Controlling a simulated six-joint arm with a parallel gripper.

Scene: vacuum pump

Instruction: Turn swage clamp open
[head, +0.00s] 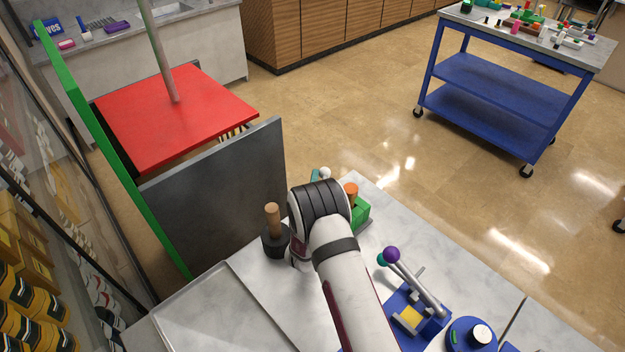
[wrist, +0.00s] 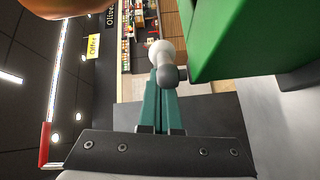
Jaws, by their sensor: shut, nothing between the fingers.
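A green block (head: 362,214) with an orange knob (head: 351,189) stands on the bench just beyond my arm, and is probably the swage clamp. In the wrist view the green body (wrist: 240,40) fills the upper right. A handle with a pale ball end (wrist: 160,50) and a grey rounded part (wrist: 172,75) juts out beside it; the ball also shows in the head view (head: 325,173). My gripper (wrist: 165,88) has teal fingers, shut and empty, with tips close to the handle. I cannot tell whether they touch it. My arm hides part of the clamp in the head view.
A black-based tool with a wooden handle (head: 272,218) stands left of my wrist. A blue fixture (head: 418,312) with purple- and teal-knobbed levers and a round blue part (head: 470,336) are at the front right. A grey panel (head: 220,180) rises beyond the bench's left side.

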